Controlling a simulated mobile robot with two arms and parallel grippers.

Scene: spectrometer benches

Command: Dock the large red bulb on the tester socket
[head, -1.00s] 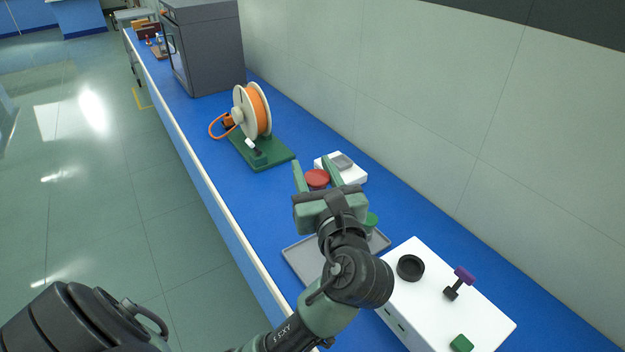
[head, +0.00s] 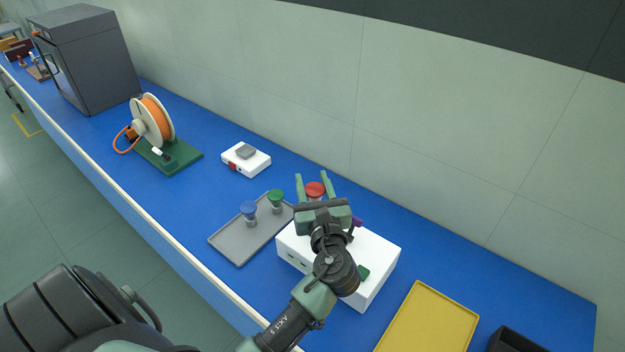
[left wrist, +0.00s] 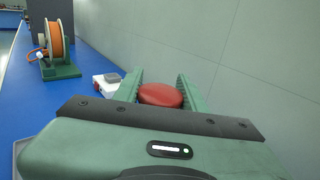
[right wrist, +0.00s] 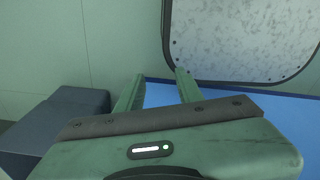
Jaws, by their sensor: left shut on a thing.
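The large red bulb (head: 315,188) is between the fingers of my left gripper (head: 312,178), which is shut on it. In the left wrist view its round red top (left wrist: 160,95) shows between the two fingers. The gripper holds it over the far side of the white tester box (head: 378,258). The tester socket is hidden behind my gripper and wrist, so I cannot tell whether the bulb touches it. A purple-topped lever (head: 357,222) shows partly beside my wrist, and a green button (head: 363,272) is on the box. My right gripper (right wrist: 156,85) is open and empty in the right wrist view.
A grey tray (head: 232,242) left of the tester holds a blue bulb (head: 249,211) and a green bulb (head: 276,199). A small white device (head: 240,163) and cable reel (head: 155,120) stand further left. A yellow tray (head: 428,320) and black bin (head: 515,342) are at right.

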